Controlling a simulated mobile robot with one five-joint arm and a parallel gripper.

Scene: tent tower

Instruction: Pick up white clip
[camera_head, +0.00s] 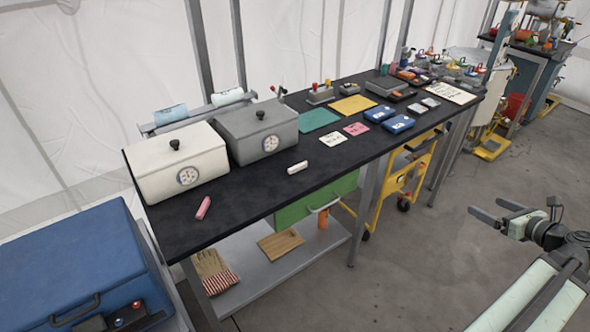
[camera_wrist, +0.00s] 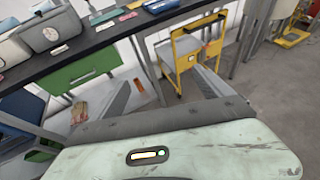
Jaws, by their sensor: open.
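The white clip (camera_head: 297,167) is a small pale bar lying on the dark tabletop (camera_head: 262,184), near its front edge and in front of the grey box. My gripper (camera_head: 489,209) is open and empty, out over the floor to the right of the table and well apart from the clip. Its two spread fingers (camera_wrist: 163,80) show in the wrist view with nothing between them.
A white box (camera_head: 160,178) and a grey box (camera_head: 262,145), each with a dial, stand behind a pink bar (camera_head: 203,208). Cards and blue cases (camera_head: 397,124) lie farther right. A yellow cart (camera_head: 393,187) stands by the table.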

